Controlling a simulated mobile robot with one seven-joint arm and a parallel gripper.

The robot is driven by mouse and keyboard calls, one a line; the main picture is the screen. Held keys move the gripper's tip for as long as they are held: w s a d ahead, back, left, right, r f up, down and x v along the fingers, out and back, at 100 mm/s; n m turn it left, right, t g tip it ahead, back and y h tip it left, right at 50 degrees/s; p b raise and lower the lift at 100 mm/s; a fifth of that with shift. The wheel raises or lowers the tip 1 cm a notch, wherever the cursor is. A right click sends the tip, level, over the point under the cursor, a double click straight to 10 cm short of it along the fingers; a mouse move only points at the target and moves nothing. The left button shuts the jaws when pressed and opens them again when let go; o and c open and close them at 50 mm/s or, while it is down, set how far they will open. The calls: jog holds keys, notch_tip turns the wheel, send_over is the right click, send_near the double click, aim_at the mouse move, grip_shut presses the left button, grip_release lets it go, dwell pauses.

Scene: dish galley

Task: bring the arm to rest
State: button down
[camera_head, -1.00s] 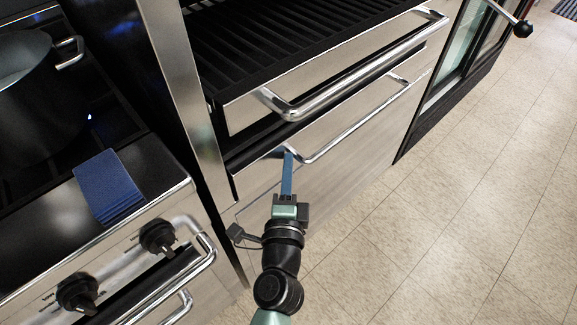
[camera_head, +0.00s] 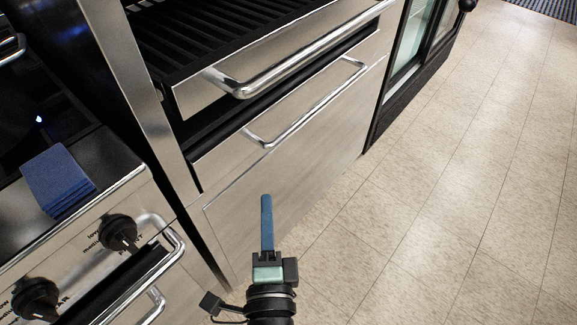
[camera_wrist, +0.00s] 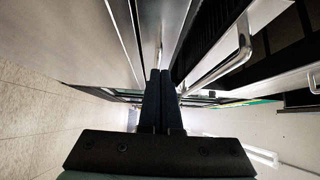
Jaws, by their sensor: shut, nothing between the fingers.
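My gripper (camera_head: 267,200) is low in the middle of the head view, its blue fingers together with nothing between them. It is in front of the lower steel drawer front (camera_head: 300,160), apart from the lower bar handle (camera_head: 310,108). In the wrist view my gripper's dark fingers (camera_wrist: 160,75) also lie side by side and empty. A steel bar handle (camera_wrist: 225,62) shows to their right there.
The upper drawer with black slats (camera_head: 215,45) has a thick bar handle (camera_head: 300,55). A stove at left has black knobs (camera_head: 118,233) and a rail handle; a blue block-like stack (camera_head: 57,180) lies on its top. Tiled floor (camera_head: 460,200) at right is clear.

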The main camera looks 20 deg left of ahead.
jog(key=w+d+r+n+t, duration=0.2)
jog(key=w+r+n, duration=0.15)
jog(key=r, duration=0.55)
jog(key=w+d+r+n+t, duration=0.2)
jog(key=r+n, duration=0.2)
jog(key=r, duration=0.6)
jog(key=w+d+r+n+t, duration=0.1)
jog(key=w+d+r+n, duration=0.15)
jog(key=r, duration=0.65)
jog(key=s+d+r+n+t+h+p, duration=0.1)
jog(key=s+d+r+t+h, duration=0.15)
jog(key=r, duration=0.45)
jog(key=s+d+r+n+t+h, duration=0.1)
jog(key=s+d+r+t+h, duration=0.15)
jog(key=r, duration=0.55)
jog(key=s+d+r+n+t+h+p, duration=0.1)
jog(key=s+d+r+h, duration=0.25)
jog(key=r, duration=0.35)
notch_tip(320, 180, up, 24)
jog(key=w+p, duration=0.1)
jog(key=p, duration=2.2)
jog(key=shift+a+f+p, duration=0.15)
jog(key=shift+f+p, duration=0.1)
jog(key=shift+p, duration=0.05)
jog(key=shift+w, duration=0.1)
